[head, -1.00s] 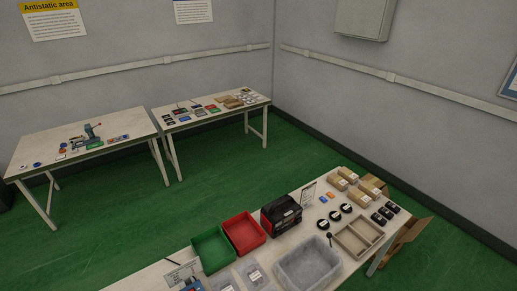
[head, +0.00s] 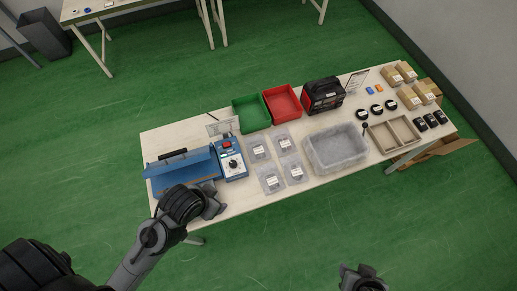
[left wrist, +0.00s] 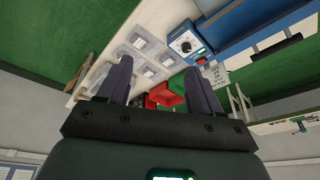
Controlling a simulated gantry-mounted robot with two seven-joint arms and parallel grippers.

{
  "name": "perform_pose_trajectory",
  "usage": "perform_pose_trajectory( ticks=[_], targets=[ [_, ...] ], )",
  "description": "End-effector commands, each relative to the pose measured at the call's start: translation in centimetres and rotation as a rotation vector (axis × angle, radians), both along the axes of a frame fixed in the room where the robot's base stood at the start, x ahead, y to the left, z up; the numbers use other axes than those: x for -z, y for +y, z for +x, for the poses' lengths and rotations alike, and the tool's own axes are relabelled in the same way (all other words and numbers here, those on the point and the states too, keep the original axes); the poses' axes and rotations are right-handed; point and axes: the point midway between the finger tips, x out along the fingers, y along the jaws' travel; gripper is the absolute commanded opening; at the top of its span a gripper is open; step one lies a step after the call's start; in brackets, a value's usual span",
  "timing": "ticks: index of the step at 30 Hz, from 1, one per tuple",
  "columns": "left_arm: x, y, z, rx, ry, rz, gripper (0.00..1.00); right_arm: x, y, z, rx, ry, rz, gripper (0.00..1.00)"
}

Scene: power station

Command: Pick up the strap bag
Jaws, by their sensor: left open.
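Several clear bags with white labels lie in two rows on the table, among them a bag (head: 258,148) at the back left and a bag (head: 271,179) at the front left. The labels are too small to read, so I cannot tell which is the strap bag. The bags also show in the left wrist view (left wrist: 138,42). My left gripper (head: 214,201) is over the front edge of the table, left of the bags; its two fingers stand apart and empty in the left wrist view (left wrist: 160,68). My right gripper (head: 362,276) is at the bottom edge, away from the table, its fingers unclear.
A blue machine (head: 183,172) with a control box (head: 232,160) stands left of the bags. A grey bin (head: 337,149) stands to their right. Green (head: 251,113) and red (head: 283,103) trays and a black-red case (head: 323,95) stand behind. Boxes and black rolls lie farther right.

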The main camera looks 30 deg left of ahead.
Motion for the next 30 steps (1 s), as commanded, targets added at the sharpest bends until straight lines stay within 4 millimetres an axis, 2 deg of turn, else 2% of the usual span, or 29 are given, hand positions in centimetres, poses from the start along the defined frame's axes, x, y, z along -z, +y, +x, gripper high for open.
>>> perform_pose_trajectory(
  ticks=[13, 14, 18, 20, 27, 30],
  targets=[
    [0.00, 0.00, 0.00, 0.000, 0.000, 0.000, 0.65, 0.02, -0.21, -0.01, -0.005, 0.000, -0.009, 0.43],
    [0.00, 0.00, 0.00, 0.000, 0.000, 0.000, 0.67, 0.02, -0.21, -0.01, -0.005, 0.000, -0.009, 0.43],
    [0.01, 0.00, 0.00, 0.000, 0.000, 0.000, 0.88, 0.02, -0.19, 0.00, -0.006, 0.000, -0.008, 0.43],
    [0.01, 0.00, 0.00, 0.000, 0.000, 0.000, 0.96, 0.01, -0.17, 0.00, -0.005, 0.000, -0.008, 0.43],
    [0.05, 0.01, 0.01, 0.000, 0.000, 0.000, 0.96, 0.02, -0.05, 0.01, -0.001, 0.000, -0.002, 0.43],
    [0.68, -0.08, 0.31, 0.017, -0.003, 0.005, 0.96, 0.47, 0.02, 0.02, 0.000, -0.001, 0.000, 0.43]
  ],
)
